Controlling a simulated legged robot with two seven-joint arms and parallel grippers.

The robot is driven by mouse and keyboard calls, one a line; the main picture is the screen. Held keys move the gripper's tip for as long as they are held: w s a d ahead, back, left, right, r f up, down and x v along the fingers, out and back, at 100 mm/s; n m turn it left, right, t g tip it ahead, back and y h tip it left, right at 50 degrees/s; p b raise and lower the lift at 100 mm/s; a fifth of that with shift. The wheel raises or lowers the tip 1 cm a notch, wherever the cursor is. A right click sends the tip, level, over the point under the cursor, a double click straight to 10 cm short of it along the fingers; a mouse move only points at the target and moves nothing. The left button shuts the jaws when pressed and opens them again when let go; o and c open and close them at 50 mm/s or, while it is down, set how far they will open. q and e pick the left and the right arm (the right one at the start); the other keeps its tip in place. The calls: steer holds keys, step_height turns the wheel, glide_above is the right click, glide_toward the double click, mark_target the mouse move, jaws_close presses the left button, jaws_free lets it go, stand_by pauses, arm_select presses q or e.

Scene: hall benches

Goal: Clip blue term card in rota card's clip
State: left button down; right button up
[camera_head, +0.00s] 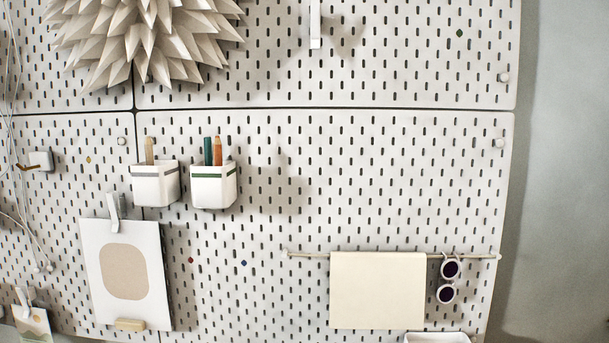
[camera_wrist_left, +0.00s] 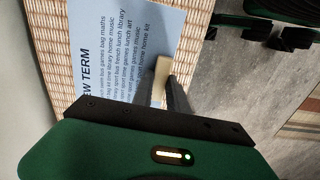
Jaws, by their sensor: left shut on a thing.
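The blue term card (camera_wrist_left: 115,50), with "TERM" and lines of print, shows in the left wrist view against a woven mat (camera_wrist_left: 188,40). A pale wooden tab (camera_wrist_left: 161,75) stands on the card's face. My left gripper (camera_wrist_left: 165,88) is shut on this tab; whether the card is lifted clear of the mat I cannot tell. The head view shows neither gripper. There a white card with a beige square (camera_head: 143,268) hangs under a white clip (camera_head: 115,206), and another card (camera_head: 38,322) with a clip (camera_head: 23,301) is cut off at lower left. No rota print is legible.
The cards hang on a pegboard (camera_head: 260,270). Two white pen cups (camera_head: 155,187) (camera_head: 213,190) sit above and right of the large card. A rail (camera_head: 310,255) bears a cream cloth (camera_head: 378,290) and sunglasses (camera_head: 450,269). A white strip (camera_head: 315,25) hangs at top.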

arm_select(q)
steer(key=d+r+m+p, duration=0.2)
steer(key=r+m+p, duration=0.3)
steer(key=r, duration=0.6)
steer(key=s+d+r+m+p, duration=0.1)
steer(key=d+r+m+p, duration=0.2)
steer(key=r+m+p, duration=0.3)
steer(key=d+r+m+p, duration=0.2)
steer(key=r+m+p, duration=0.3)
steer(key=r, duration=1.1)
steer(key=shift+s+d+r, duration=0.15)
steer(key=shift+s+d, duration=0.1)
